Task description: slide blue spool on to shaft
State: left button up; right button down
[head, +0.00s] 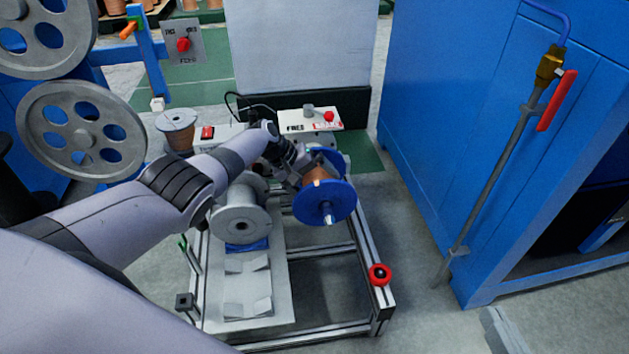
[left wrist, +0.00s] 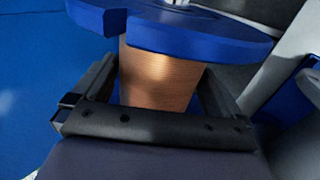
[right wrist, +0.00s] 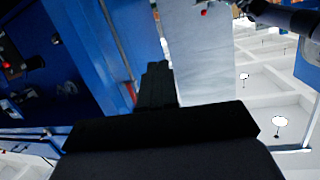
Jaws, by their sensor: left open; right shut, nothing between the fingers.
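The blue spool (head: 337,204), with copper winding between blue flanges, is near the middle of the head view. A silver shaft end (head: 328,213) sticks out through the centre of its near flange. My left gripper (head: 305,178) is at the winding behind that flange. In the left wrist view, the open fingers of my left gripper (left wrist: 160,78) stand on either side of the copper winding (left wrist: 158,85), below a blue flange (left wrist: 195,35). Any small gap to the winding cannot be made out. My right gripper (right wrist: 157,85) is shut and empty in the right wrist view.
A grey spool (head: 240,222) sits left of the blue spool on a metal frame (head: 370,255) with a red button (head: 380,275). A blue cabinet (head: 440,120) stands on the right. Grey pulley wheels (head: 80,130) are at the left. Floor between frame and cabinet is clear.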

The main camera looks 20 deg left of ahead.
pick_arm(q)
jog(key=shift+f, duration=0.15)
jog(key=shift+a+r+p, duration=0.1)
jog(key=shift+r+p, duration=0.45)
jog(key=shift+p, duration=0.15)
jog(key=p+v, duration=0.3)
jog(key=shift+p, duration=0.3)
jog(key=p+v, duration=0.2)
jog(key=p, duration=0.1)
jog(key=shift+s+a+r, duration=0.1)
jog(key=shift+s+r, duration=0.05)
jog(key=shift+r, duration=0.2)
jog(key=p+v, duration=0.2)
jog(key=p, duration=0.1)
jog(key=shift+s+a+r, duration=0.2)
jog(key=shift+a, duration=0.1)
pick_arm(e)
jog(key=g, duration=0.1)
jog(key=r+g+h, duration=0.1)
jog(key=shift+s+r+m+g, duration=0.2)
jog(key=shift+r+m+g, duration=0.1)
jog(key=shift+m, duration=0.1)
jog(key=shift+f, duration=0.1)
